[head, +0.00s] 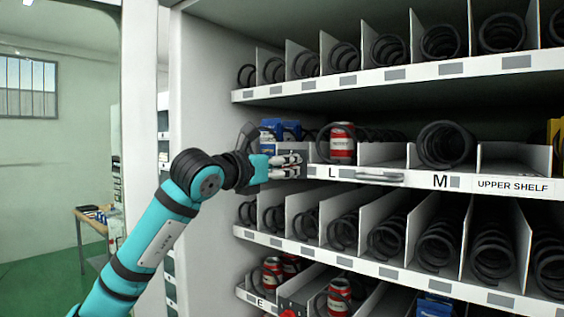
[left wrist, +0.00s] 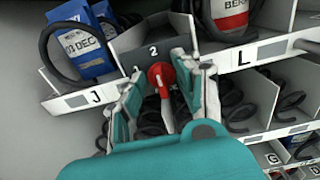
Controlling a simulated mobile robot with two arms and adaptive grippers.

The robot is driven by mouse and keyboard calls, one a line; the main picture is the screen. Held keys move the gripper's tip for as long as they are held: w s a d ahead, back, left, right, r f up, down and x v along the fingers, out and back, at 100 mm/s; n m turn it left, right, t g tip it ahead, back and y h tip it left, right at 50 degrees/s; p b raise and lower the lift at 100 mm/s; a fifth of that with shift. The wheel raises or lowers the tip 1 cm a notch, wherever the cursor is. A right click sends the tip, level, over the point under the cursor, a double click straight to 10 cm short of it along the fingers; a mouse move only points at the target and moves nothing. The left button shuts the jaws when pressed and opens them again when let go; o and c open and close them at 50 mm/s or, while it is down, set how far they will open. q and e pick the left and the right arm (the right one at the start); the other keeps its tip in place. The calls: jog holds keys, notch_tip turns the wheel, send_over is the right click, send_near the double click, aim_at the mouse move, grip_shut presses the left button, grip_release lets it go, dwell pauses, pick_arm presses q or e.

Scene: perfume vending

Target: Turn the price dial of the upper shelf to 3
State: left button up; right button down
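The red price dial (left wrist: 160,76) shows in the left wrist view, on a dark plate between labels J and L. A white 2 stands just above it; its other numbers are hidden or too small to read. My left gripper (left wrist: 160,68) is open, its two fingers on either side of the dial, the right one very close to it. I cannot tell whether a finger touches. In the head view my left gripper (head: 290,164) is at the front edge of the upper shelf (head: 512,186) and hides the dial. My right gripper is not in view.
Blue boxes (left wrist: 82,45) stand in the slot above J and a red can (head: 342,143) in the slot above L. A handle (head: 365,177) sticks out from the shelf edge right of L. Rows with black coils lie above and below.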

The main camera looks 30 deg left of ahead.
pick_arm(q)
jog(key=shift+c, duration=0.2)
grip_shut()
jog(key=shift+m, duration=0.4)
jog(key=shift+s+d+f+m, duration=0.1)
jog(key=shift+d+m, duration=0.05)
jog(key=shift+m, duration=2.6)
jog(key=shift+d+m, duration=0.1)
jog(key=shift+m, duration=2.65)
jog(key=shift+o, duration=0.2)
grip_release()
